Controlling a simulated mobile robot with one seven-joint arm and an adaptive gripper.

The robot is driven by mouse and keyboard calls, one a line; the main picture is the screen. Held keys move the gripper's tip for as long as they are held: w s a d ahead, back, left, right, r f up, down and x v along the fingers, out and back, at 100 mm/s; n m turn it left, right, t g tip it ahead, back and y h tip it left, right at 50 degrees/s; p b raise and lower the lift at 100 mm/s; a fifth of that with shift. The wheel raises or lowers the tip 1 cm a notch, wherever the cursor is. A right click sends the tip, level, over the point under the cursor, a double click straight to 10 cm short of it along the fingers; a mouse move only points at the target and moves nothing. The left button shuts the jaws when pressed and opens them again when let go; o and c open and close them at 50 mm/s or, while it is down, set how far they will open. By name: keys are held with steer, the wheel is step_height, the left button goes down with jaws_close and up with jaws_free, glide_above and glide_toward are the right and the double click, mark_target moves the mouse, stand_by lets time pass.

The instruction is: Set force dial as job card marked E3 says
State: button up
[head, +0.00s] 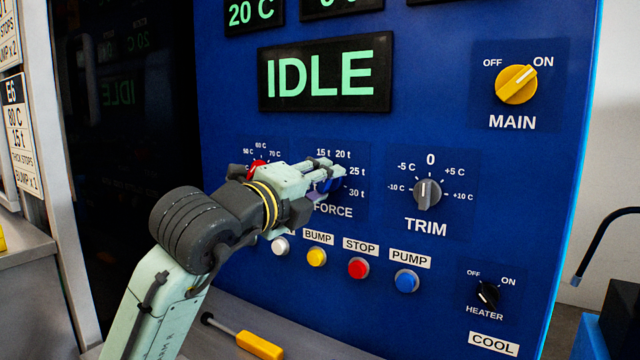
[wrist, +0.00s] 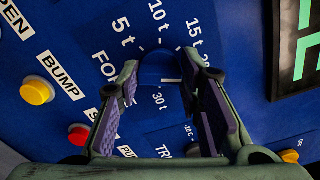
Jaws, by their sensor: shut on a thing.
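The blue force dial (head: 328,185) is on the blue panel, largely covered by my gripper (head: 325,178). In the wrist view, the dial (wrist: 159,68) sits between the fingertips of my gripper (wrist: 160,66), which is shut on it. Marks from 5 t to 30 t ring the dial. A job card (head: 20,135) at the left edge looks marked E6, with 80 C and 15 t. Another card (head: 9,38) above it is cut off, and its mark is out of view. I see no card readable as E3.
A red-knobbed temperature dial (head: 257,166) is close left of my gripper, partly hidden. The trim dial (head: 427,194) is to the right. Below are a yellow bump button (head: 316,257), red stop button (head: 358,268) and blue pump button (head: 406,281). The display (head: 325,73) reads IDLE.

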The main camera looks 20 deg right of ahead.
steer(key=o, duration=1.2)
steer(key=shift+c, duration=0.2)
steer(key=v, duration=1.2)
